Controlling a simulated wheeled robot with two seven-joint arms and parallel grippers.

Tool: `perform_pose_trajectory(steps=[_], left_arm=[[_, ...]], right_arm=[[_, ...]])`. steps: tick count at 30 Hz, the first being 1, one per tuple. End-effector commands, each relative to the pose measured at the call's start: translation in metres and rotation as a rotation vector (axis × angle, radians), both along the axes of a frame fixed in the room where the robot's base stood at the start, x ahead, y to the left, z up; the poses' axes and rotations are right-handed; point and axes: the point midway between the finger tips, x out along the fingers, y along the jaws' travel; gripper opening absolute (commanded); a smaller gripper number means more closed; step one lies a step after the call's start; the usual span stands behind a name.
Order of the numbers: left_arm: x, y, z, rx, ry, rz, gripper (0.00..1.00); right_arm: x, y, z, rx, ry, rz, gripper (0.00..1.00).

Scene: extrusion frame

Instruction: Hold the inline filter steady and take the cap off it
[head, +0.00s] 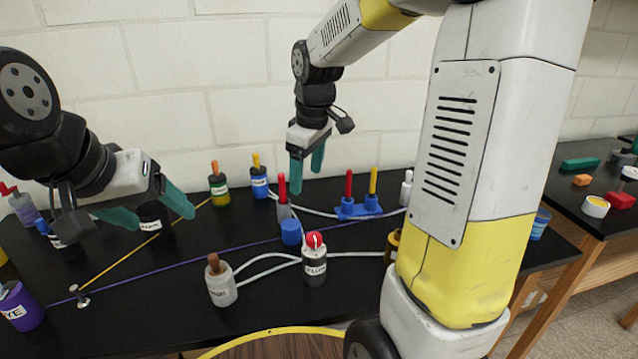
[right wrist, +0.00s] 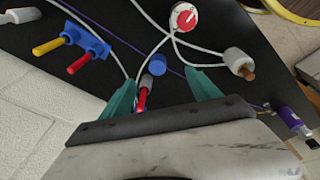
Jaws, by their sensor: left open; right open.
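What looks like the inline filter is a small grey body (head: 284,212) with a red upright handle (head: 282,187) and a blue cylindrical cap (head: 291,232) at its near end. The right wrist view shows the red handle (right wrist: 142,98) and the blue cap (right wrist: 157,65) between the fingers. My right gripper (head: 306,172) is open and empty above and behind the filter. It also shows, fingers spread, in the right wrist view (right wrist: 160,80). My left gripper (head: 162,214) is open at the left, well apart from the filter, in front of a dark jar.
A red-topped labelled jar (head: 314,265) and a white bottle with brown stopper (head: 221,282) stand nearer, joined by white tubing. A blue block with red and yellow pegs (head: 358,208) is right of the filter. Yellow and purple cords cross the black table.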

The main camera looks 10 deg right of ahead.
Motion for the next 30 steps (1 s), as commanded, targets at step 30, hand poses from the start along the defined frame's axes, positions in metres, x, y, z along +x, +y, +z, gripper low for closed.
perform_pose_trajectory(steps=[30], left_arm=[[0.000, 0.000, 0.000, 0.000, 0.000, 0.000, 0.73]], right_arm=[[-0.179, -0.020, 0.061, 0.413, -0.238, -0.743, 0.71]])
